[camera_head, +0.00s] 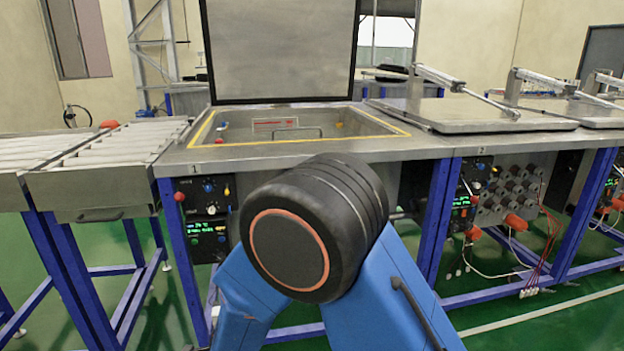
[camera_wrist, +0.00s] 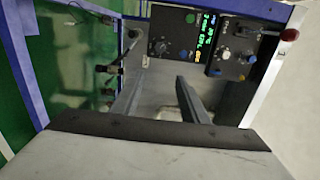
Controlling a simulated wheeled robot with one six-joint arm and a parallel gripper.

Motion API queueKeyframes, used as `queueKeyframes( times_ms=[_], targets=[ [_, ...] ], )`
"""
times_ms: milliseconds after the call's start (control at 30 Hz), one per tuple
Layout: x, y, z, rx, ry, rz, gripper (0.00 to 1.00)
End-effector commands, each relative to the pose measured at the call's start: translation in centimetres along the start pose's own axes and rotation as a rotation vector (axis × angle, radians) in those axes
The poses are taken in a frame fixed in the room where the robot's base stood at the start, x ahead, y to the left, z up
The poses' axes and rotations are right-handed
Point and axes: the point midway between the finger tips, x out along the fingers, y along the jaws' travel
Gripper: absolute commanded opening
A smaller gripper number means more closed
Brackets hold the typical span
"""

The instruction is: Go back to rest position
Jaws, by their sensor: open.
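My gripper (camera_wrist: 157,88) shows in the wrist view as two grey fingers, parted with nothing between them. They point toward a control panel (camera_wrist: 208,40) with lit green displays and knobs, which looks turned on its side in that view. I cannot tell how far the fingertips are from it. In the head view my arm's black joint and blue links fill the lower middle and the gripper is hidden.
The lid (camera_head: 278,50) of station 1 stands open and upright behind its basin (camera_head: 230,158). The lid (camera_head: 470,116) of station 2 is down. A roller conveyor (camera_head: 95,160) is at left. Blue frame legs (camera_head: 440,215) and hanging wires (camera_head: 545,250) are at right.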

Motion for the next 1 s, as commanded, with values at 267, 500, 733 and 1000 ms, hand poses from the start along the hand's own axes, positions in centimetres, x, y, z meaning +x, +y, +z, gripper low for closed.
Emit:
queueKeyframes(
  times_ms=[267, 500, 733, 1000],
  targets=[
    [2.8, -5.3, -6.5, -0.109, -0.058, 0.144, 0.4],
    [2.6, -9.2, -12.1, -0.231, -0.133, 0.248, 0.4],
    [0.6, -12.3, -17.8, -0.37, -0.212, 0.334, 0.4],
    [-4.0, -15.0, -24.6, -0.555, -0.304, 0.428, 0.4]
  ],
)
